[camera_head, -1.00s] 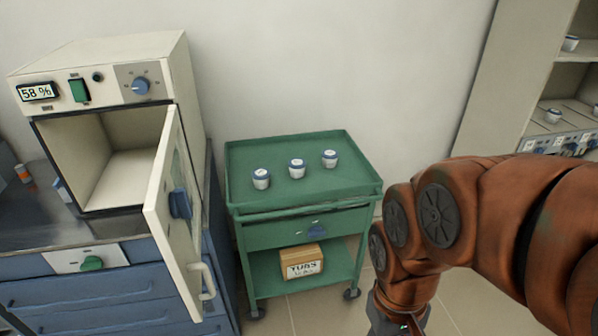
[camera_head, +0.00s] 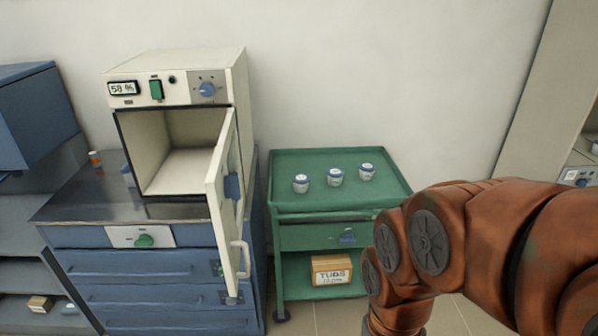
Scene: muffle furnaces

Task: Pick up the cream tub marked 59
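My orange arm comes in from the right, in front of the cart's right side. My gripper is below the picture edge and out of view.
A cream furnace (camera_head: 180,80) with its door (camera_head: 228,200) swung open stands on a blue cabinet (camera_head: 150,270) left of the cart. A box marked TUBS (camera_head: 331,270) sits on the cart's lower shelf. Shelving (camera_head: 570,150) stands at the far right.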

